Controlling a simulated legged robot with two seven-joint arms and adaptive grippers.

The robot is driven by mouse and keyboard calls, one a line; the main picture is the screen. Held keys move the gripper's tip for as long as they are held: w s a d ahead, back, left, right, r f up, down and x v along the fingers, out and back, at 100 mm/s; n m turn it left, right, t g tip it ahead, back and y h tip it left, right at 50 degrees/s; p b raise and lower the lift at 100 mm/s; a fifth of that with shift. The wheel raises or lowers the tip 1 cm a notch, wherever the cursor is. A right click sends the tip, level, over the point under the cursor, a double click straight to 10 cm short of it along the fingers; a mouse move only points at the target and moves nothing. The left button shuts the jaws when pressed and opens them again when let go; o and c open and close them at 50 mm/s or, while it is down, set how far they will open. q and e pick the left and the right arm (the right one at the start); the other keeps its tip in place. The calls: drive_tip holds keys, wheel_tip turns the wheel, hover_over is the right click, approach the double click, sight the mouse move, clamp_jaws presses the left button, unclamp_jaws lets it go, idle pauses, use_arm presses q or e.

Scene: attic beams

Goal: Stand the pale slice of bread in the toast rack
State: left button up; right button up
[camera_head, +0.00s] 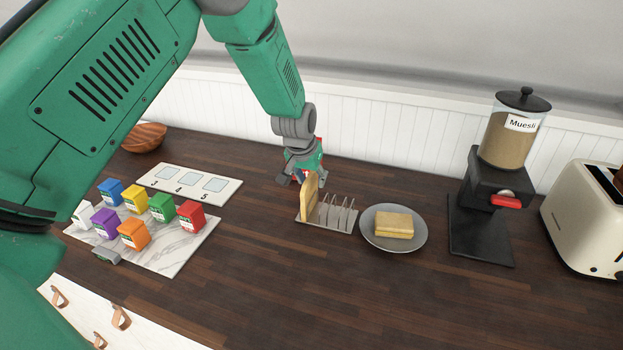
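A pale slice of bread (309,202) stands upright at the left end of the metal toast rack (327,224). The rack's other wire slots, to its right, are empty. My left gripper (304,181) is right at the top of this slice, pointing down. Its fingers look spread, one to the left and one to the right of the slice's top edge, though the contact is too small to see clearly. My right gripper is not in view.
A grey plate (369,239) with stacked bread (394,225) is right of the rack. Further right are a muesli dispenser (512,135) and a cream toaster (578,220). Coloured boxes (134,234) stand on a marble board at left. The front counter is clear.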

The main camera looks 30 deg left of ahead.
use_arm(q)
drive_tip(key=v, duration=1.1)
drive_tip(key=shift+s+r, duration=0.15)
drive_tip(key=shift+r, duration=0.2)
